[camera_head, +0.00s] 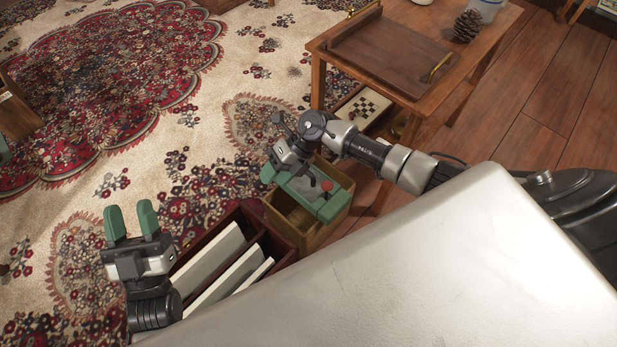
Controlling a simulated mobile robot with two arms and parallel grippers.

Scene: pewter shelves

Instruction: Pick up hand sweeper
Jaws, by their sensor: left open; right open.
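My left gripper (133,222) is at the lower left, its two green fingers apart and empty above the rug. My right gripper (308,188) is over a small wooden box (314,238) near the middle of the view, with its jaws open. A grey piece with a red knob (326,185) shows at the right gripper. I cannot tell whether this is the hand sweeper or whether the fingers touch it. No other thing is clearly recognisable as the hand sweeper. The gripper hides much of the box's inside.
A dark red divided box (287,250) with pale panels stands beside the wooden box. A wooden table (322,50) at the upper right bears a tray (385,52) and a pine cone (467,25). A chessboard (365,106) lies below it. The patterned rug (215,80) is largely clear.

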